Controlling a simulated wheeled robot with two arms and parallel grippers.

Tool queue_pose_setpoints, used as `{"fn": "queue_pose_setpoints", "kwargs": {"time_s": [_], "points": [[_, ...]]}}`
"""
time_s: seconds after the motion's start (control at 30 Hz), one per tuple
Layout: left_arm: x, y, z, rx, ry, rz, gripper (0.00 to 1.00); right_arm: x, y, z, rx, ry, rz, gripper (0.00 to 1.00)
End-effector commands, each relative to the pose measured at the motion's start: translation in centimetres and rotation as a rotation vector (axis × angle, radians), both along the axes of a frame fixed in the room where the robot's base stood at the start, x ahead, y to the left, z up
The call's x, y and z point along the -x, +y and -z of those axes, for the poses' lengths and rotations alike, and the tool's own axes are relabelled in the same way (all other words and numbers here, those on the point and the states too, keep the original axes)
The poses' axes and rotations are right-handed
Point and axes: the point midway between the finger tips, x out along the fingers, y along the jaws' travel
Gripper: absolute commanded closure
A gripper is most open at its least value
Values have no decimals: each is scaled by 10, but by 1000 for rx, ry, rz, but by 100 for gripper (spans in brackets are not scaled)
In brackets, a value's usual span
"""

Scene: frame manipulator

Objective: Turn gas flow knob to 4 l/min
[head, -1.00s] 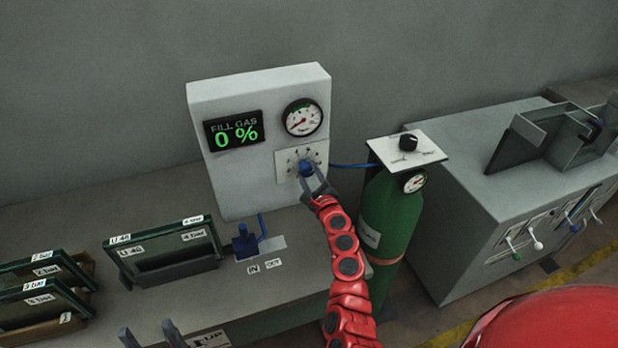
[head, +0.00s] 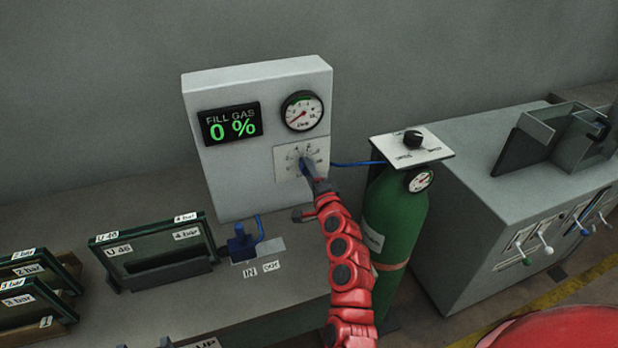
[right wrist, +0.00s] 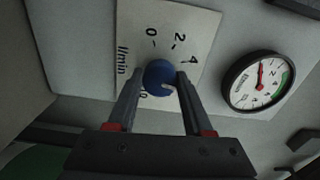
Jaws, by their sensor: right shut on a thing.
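The blue gas flow knob (right wrist: 160,76) sits on a white scale plate (right wrist: 190,30) marked l/min, with 0, 2 and 4 readable in the right wrist view. The knob's pale mark faces down and right in that view; I cannot tell which number it meets. My right gripper (right wrist: 158,90) is shut on the knob, one finger on each side. In the head view my right gripper (head: 308,170) covers most of the knob on the grey panel (head: 240,185).
The display (head: 231,124) reads FILL GAS 0 %. A round gauge (head: 302,111) is above the plate. A green gas cylinder (head: 398,215) stands right of my arm. Dark-framed panes (head: 155,250) and a blue valve (head: 242,243) are on the bench at left.

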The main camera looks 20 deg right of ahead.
Motion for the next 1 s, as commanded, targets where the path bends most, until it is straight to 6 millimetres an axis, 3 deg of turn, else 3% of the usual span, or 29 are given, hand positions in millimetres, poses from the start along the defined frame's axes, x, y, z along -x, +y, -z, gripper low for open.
{"fn": "queue_pose_setpoints", "kwargs": {"time_s": [0.03,0.5,1.0], "points": [[0,0,9,0,0,0,38,0,1,4,43,-3,-2,100],[0,0,48,0,0,0,38,0,1,4,426,-16,-1,100],[0,0,62,0,0,0,38,0,0,3,576,-17,-2,100]]}}
